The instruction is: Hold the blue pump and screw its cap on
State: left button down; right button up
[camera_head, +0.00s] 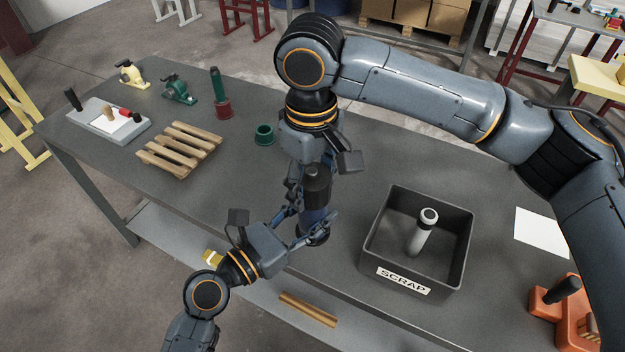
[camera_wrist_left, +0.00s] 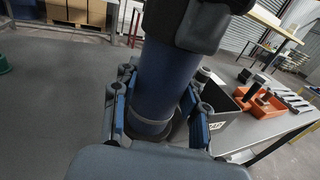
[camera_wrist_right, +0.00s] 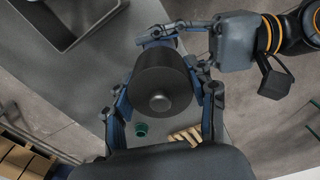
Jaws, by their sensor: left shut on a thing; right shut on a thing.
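The blue pump (camera_head: 316,217) stands upright near the front edge of the grey table. Its blue body fills the middle of the left wrist view (camera_wrist_left: 163,85). My left gripper (camera_head: 305,226) is shut around the lower body. The black cap (camera_head: 317,178) is at the pump's top; its round face with a central knob shows in the right wrist view (camera_wrist_right: 160,85). My right gripper (camera_head: 311,187) comes from the far side, shut on the cap, with a finger on each side of it. The seam between cap and body is hidden, so I cannot tell how tightly they meet.
A black scrap box (camera_head: 455,272) holding a grey-white cylinder stands close on the right. A wooden pallet (camera_head: 180,149), a green ring (camera_head: 264,135) and green and red parts are on the left. An orange holder (camera_head: 562,310) stands at far right.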

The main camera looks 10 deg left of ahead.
jog(key=o, duration=1.3)
jog(key=shift+r, duration=2.3)
jog(key=shift+c, duration=0.2)
